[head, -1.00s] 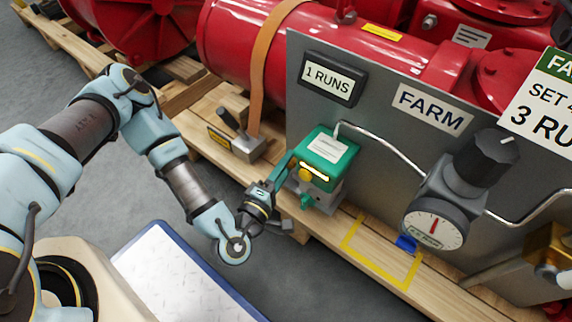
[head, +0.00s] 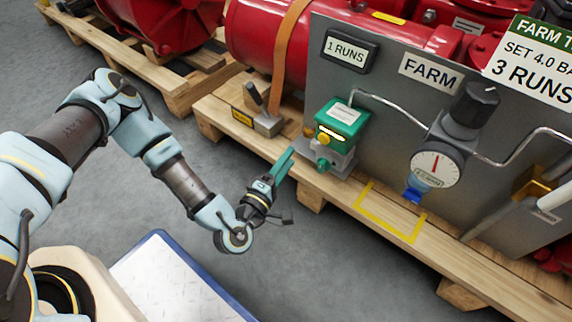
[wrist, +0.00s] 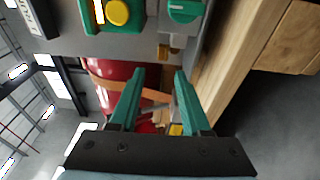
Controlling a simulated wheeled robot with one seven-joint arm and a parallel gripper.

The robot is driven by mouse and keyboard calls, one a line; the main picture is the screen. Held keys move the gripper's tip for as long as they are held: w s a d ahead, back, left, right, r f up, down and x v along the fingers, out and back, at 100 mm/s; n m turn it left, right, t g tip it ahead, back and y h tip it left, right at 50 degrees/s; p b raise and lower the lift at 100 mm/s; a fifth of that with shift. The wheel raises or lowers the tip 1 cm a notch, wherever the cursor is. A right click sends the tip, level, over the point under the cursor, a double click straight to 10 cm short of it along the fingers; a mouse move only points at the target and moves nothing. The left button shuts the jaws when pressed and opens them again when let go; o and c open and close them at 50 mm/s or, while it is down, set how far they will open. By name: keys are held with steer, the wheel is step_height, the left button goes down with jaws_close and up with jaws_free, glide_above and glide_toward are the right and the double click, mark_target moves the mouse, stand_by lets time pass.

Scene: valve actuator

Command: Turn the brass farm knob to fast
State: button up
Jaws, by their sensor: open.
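No "fast" mark is legible. My gripper (head: 286,163) is open and empty, in front and left of the box, apart from the knob. Its two green fingers (wrist: 160,74) show in the wrist view.
A lever block (head: 262,122) stands left of the box on the pallet. A black-knobbed regulator with gauge (head: 437,165) is to the right, behind a yellow taped outline (head: 408,238). Another brass part (head: 533,182) is far right.

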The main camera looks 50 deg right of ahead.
steer(key=shift+a, duration=0.25)
steer(key=n+g+y+b, duration=0.3)
steer(key=n+g+b, duration=0.7)
steer(key=n, duration=1.7)
glide_toward(306, 132)
steer(key=s+d+g, duration=0.1)
steer(key=d, duration=0.1)
steer(key=d+f+g, duration=0.1)
steer(key=d, duration=0.1)
steer(key=s+d+g+b, duration=0.1)
steer(key=d, duration=0.1)
steer(key=shift+s+d+f, duration=0.2)
steer(key=shift+s, duration=0.1)
steer(key=shift+x, duration=0.75)
steer(key=shift+r, duration=0.15)
steer(key=shift+c, duration=0.2)
